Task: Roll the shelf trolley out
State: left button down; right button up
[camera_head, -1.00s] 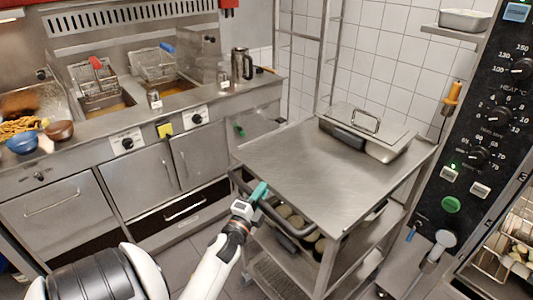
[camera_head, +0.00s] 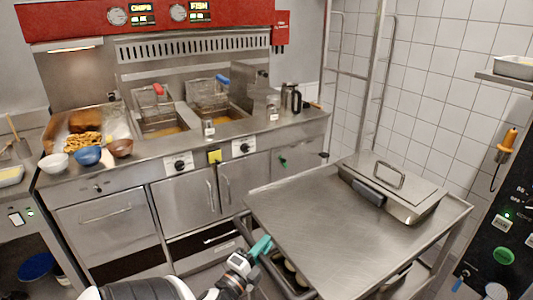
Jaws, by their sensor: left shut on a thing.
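The steel shelf trolley (camera_head: 330,222) stands at the lower right, with a flat top and lower shelves partly cut off by the frame. A lidded steel pan (camera_head: 400,190) sits at its far right corner. A dark push handle runs along its left side. My left gripper (camera_head: 259,246), with teal fingertips, is at this handle and shut on it. The fingertips hide the gripped stretch. My right gripper is out of the frame.
A fryer counter (camera_head: 150,158) with baskets and bowls runs along the back left. A tall steel rack frame (camera_head: 375,85) stands behind the trolley by the tiled wall. A black control panel (camera_head: 510,215) stands close on the right.

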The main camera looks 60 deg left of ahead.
pick_arm(q)
jog(key=c, duration=1.3)
grip_release()
jog(key=b+v, duration=0.3)
jog(key=v, duration=0.9)
